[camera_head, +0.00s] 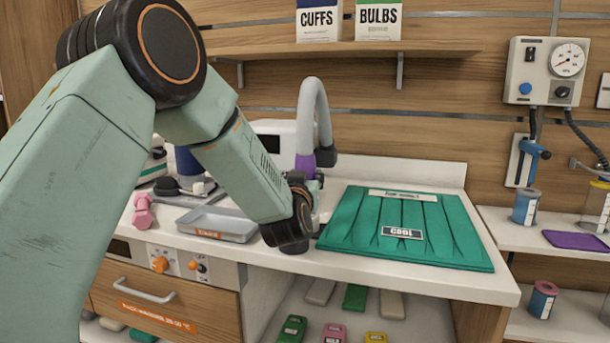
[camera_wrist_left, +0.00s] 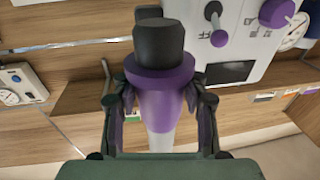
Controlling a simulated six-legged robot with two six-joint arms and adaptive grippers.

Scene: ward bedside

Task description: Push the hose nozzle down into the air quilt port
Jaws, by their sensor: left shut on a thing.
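The hose nozzle, a purple collar with a black end, fills the middle of the left wrist view (camera_wrist_left: 165,85). My left gripper (camera_wrist_left: 160,98) is shut on it, one finger on each side. In the head view, purple (camera_head: 305,162) shows at the foot of a grey hose (camera_head: 312,95) that arches above my left gripper (camera_head: 313,184). The green air quilt (camera_head: 450,245) lies flat on the counter, right of the gripper, with a "COOL" label. I cannot make out its port. My right gripper is not in view.
A grey tray (camera_head: 215,224) and pink dumbbell-shaped thing (camera_head: 143,210) sit left on the white counter (camera_head: 370,275). A white machine (camera_head: 268,135) stands behind. A shelf (camera_head: 350,48) holds "CUFFS" and "BULBS" boxes. A gauge panel (camera_head: 545,72) hangs at right.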

